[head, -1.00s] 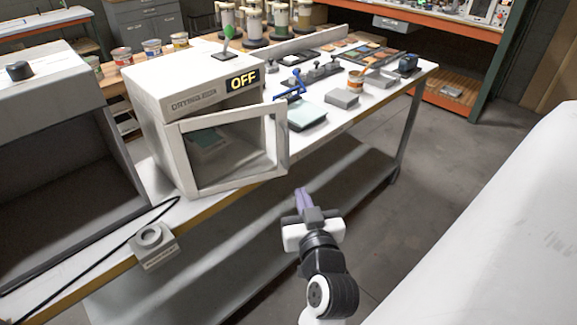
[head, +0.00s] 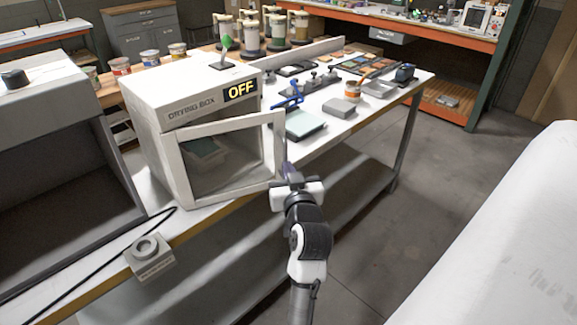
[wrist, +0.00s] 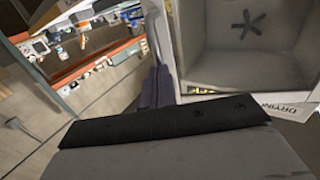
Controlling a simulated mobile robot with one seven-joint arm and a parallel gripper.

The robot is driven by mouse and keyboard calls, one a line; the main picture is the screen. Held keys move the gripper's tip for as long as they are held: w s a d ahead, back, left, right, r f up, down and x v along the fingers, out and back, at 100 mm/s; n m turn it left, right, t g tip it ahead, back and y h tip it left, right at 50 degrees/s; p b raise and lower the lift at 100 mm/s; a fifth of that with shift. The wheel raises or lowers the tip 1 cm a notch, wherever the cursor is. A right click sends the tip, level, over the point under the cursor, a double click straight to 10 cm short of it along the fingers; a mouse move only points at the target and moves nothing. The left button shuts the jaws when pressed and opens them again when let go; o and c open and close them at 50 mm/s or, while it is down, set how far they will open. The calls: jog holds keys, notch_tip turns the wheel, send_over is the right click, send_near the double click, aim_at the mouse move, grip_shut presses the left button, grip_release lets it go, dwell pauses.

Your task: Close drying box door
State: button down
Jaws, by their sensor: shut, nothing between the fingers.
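The white drying box (head: 190,92) stands on the table with an "OFF" sign on its upper front. Its framed, see-through door (head: 187,169) is partly open and angled out from the front at the right side. My gripper (head: 287,168) is shut and empty. Its fingers are at the lower right edge of the door; I cannot tell whether they touch it. In the wrist view the shut fingers (wrist: 157,86) lie beside the door frame (wrist: 172,50), and the box interior (wrist: 240,45) shows at the upper right.
A grey open-fronted booth (head: 50,150) stands left of the box. A small grey unit with a round top (head: 149,257) sits at the table's front edge, near a black cable. A blue-handled tool and a pale green pad (head: 303,124) lie right of the box.

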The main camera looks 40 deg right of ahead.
aim_at(281, 150)
dwell(0.3)
jog(key=w+d+n+y+b, duration=0.1)
jog(key=w+b, duration=0.1)
jog(key=w, duration=0.1)
jog(key=w+d+n+t+y+b, duration=0.1)
jog(key=w+d+y+b, duration=0.1)
jog(key=w, duration=0.1)
jog(key=w+d+n+y+b, duration=0.1)
jog(key=w+b, duration=0.1)
jog(key=w, duration=0.1)
jog(key=shift+w+d+f+t+y+b, duration=0.1)
jog(key=shift+w+d+t+y+b, duration=0.05)
jog(key=shift+w+t+y+b, duration=0.2)
jog(key=shift+w+r, duration=0.15)
jog(key=shift+r, duration=0.2)
